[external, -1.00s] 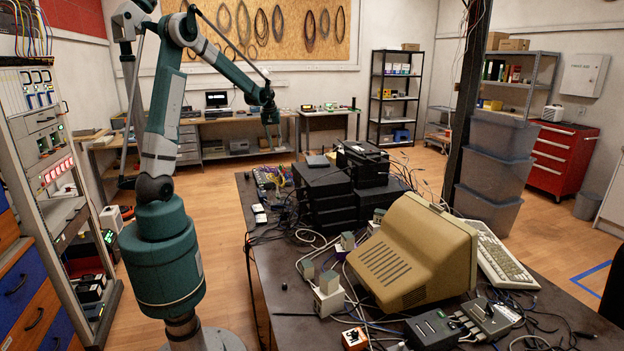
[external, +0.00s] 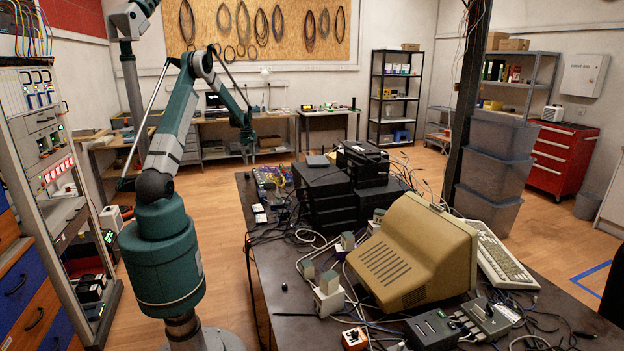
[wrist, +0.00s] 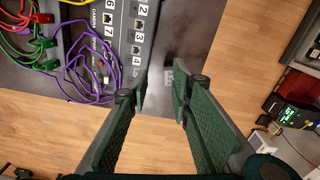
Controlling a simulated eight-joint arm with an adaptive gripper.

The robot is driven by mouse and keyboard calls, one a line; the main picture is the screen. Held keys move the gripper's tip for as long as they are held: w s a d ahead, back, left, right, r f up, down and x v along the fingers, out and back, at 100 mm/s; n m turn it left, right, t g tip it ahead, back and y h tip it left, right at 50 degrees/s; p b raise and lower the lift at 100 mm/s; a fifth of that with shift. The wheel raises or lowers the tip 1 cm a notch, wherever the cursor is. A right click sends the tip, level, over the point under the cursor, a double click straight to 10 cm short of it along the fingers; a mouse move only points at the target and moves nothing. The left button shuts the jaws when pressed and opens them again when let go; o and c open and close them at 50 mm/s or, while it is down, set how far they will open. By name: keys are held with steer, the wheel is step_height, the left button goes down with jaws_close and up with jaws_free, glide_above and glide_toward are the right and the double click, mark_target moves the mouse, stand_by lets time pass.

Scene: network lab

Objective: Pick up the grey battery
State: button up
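My gripper (external: 247,152) hangs above the far left end of the dark table (external: 285,262). In the wrist view my gripper (wrist: 157,88) is open, with two green textured fingers apart and nothing held between them. In the external view two small pale items (external: 258,208) lie by the table's left edge; I cannot tell which one matches.
A numbered grey port panel (wrist: 135,30), purple cable loops (wrist: 95,70) and red and green leads lie close to the fingers in the wrist view. Stacked black boxes (external: 325,190) and a beige monitor (external: 415,250) stand on the table. Wooden floor lies beyond the table's edge.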

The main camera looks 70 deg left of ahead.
mark_target(246, 173)
steer(key=shift+n, duration=0.4)
steer(key=s+a+f, duration=0.2)
steer(key=shift+s+a+f, duration=0.25)
steer(key=shift+s+f, duration=0.1)
steer(key=shift+f, duration=1.3)
steer(key=shift+w+f+b, duration=0.1)
steer(key=shift+f+b, duration=0.3)
steer(key=shift+f, duration=2.2)
steer(key=c, duration=0.7)
